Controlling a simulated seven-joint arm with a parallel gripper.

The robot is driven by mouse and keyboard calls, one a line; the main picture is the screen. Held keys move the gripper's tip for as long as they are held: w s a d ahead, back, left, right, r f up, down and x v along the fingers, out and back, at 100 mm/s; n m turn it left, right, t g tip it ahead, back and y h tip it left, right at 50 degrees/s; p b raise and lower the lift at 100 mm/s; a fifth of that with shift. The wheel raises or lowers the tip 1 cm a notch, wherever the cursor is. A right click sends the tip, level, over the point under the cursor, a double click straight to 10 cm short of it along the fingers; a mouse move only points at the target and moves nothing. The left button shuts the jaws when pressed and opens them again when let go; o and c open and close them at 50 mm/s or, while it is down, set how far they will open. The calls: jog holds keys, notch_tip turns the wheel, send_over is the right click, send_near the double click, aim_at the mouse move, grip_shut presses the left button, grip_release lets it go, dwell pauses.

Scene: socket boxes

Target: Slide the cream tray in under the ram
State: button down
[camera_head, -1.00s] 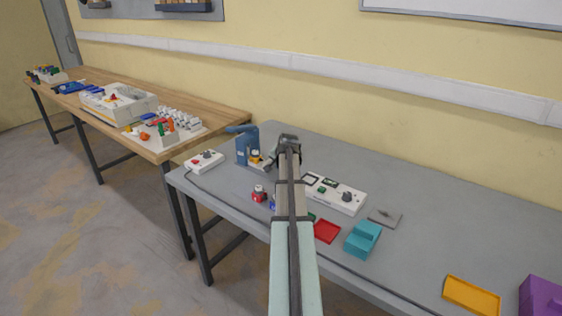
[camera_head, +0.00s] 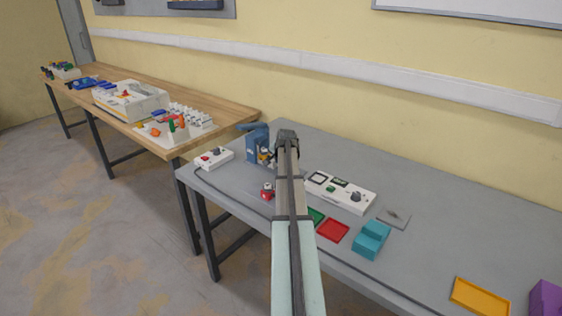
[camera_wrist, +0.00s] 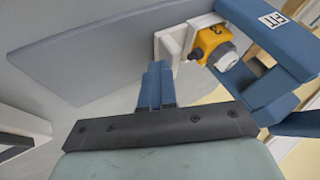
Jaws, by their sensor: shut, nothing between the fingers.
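The blue press (camera_head: 256,148) stands at the far left of the grey table, its lever sticking out to the left. In the wrist view its blue frame (camera_wrist: 264,45) fills the upper right. The cream tray (camera_wrist: 172,45) shows there as a pale handle and plate, bearing a yellow block (camera_wrist: 208,40) with a grey-white top, close beside the press. My gripper (camera_wrist: 158,75) is shut and empty, its blue fingertips just short of or against the tray's handle; I cannot tell if they touch. In the head view my arm hides the gripper and most of the tray.
A white control box (camera_head: 340,193) lies right of my arm, and a smaller one (camera_head: 214,158) left of the press. A red knob (camera_head: 268,191), a red tray (camera_head: 333,230) and a teal block (camera_head: 371,240) are nearer the front edge.

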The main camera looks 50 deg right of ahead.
jog(key=w, duration=0.3)
jog(key=shift+w+d, duration=0.1)
jog(key=shift+w, duration=0.3)
jog(key=s, duration=0.5)
jog(key=shift+a, duration=0.2)
jog(key=v, duration=0.9)
jog(key=shift+r, duration=0.35)
jog(key=shift+s+a, duration=0.1)
